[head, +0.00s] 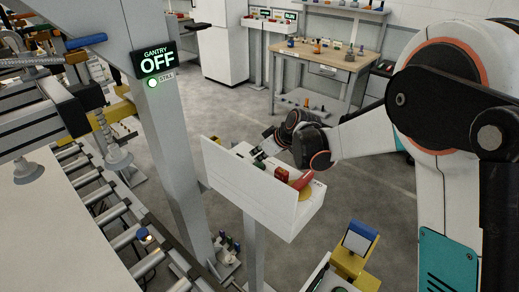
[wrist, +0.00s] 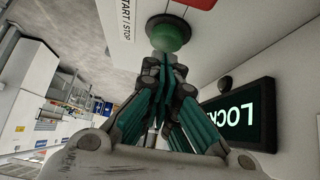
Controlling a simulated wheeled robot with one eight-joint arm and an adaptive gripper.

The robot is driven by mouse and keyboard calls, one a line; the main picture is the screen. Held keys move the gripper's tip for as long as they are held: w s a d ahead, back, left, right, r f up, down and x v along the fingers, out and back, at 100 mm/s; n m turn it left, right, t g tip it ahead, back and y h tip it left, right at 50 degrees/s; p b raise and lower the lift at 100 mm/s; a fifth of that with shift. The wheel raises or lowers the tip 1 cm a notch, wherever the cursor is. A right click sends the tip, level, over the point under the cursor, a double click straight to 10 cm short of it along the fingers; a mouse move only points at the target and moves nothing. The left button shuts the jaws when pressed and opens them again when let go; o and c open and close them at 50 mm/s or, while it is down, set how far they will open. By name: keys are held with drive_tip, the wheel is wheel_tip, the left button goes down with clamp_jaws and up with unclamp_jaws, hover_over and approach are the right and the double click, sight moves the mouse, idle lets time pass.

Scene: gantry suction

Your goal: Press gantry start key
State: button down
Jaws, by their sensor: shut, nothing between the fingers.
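The green start key (wrist: 168,38) is a round domed button in a dark collar on a pale panel, with START / STOP printed beside it, at the top of the wrist view. My gripper (wrist: 165,62) is shut and empty, its tips right at the near edge of the key; I cannot tell whether they touch it. The gantry sign (head: 157,60) reads OFF, with a lit green lamp (head: 152,84) below.
A dark display (wrist: 238,112) with partly cut-off green letters, LOCK, is beside my fingers. A red mushroom button (head: 302,181) is on the box's near end. The gantry post (head: 180,150) and roller conveyor (head: 115,215) are at left. A workbench (head: 335,62) stands behind.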

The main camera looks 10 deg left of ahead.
drive_tip(key=shift+f, duration=0.25)
wheel_tip(320, 180, down, 2)
drive_tip(key=shift+b, duration=0.7)
drive_tip(key=shift+s+d+f, duration=0.1)
drive_tip(key=shift+s, duration=0.05)
drive_tip(key=r+p, duration=0.2)
drive_tip(key=r, duration=0.1)
drive_tip(key=r+p, duration=0.1)
drive_tip(key=r, duration=0.1)
drive_tip(key=shift+a, duration=0.3)
drive_tip(key=p+v, duration=0.1)
drive_tip(key=v, duration=0.8)
drive_tip(key=shift+d, duration=0.45)
